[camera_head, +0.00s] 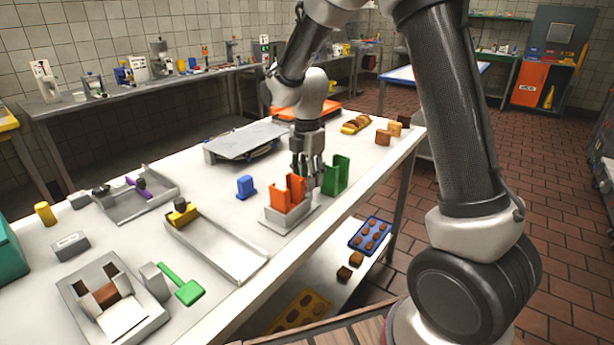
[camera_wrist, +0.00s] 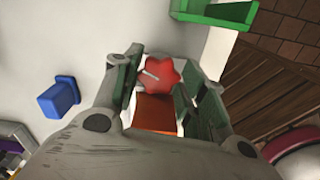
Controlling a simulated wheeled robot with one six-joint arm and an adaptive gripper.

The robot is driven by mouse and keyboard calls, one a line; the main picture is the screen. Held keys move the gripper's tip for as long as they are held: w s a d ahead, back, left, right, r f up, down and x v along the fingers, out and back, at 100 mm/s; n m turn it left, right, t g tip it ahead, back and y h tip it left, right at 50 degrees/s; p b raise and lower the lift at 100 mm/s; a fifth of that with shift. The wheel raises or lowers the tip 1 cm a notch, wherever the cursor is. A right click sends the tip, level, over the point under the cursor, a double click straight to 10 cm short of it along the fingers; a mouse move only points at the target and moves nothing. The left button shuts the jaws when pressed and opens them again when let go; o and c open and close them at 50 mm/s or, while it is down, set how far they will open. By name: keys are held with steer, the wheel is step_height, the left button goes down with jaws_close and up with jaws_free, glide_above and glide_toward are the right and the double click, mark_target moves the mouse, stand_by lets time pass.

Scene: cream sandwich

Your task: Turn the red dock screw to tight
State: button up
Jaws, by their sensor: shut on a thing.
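The red dock screw (camera_wrist: 163,74) has a lobed, star-like knob with a pale line on it. It shows in the wrist view between the two green-padded fingers of my gripper (camera_wrist: 160,80), which is shut on it. In the head view my gripper (camera_head: 308,178) points down just behind the orange upright piece (camera_head: 285,194). That piece stands in a pale grey dock (camera_head: 292,217), and the screw is hidden there. Orange also shows beside the knob in the wrist view (camera_wrist: 155,113). How tight the screw is cannot be told.
A green bracket (camera_head: 337,175) stands close to the right of my gripper. A blue block (camera_head: 246,187) stands to the left. A grey tray (camera_head: 222,252) with a yellow piece lies at the front left. The table's front edge is near the dock.

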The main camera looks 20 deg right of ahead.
steer(key=shift+m, duration=1.7)
steer(key=o, duration=1)
step_height(320, 180, up, 12)
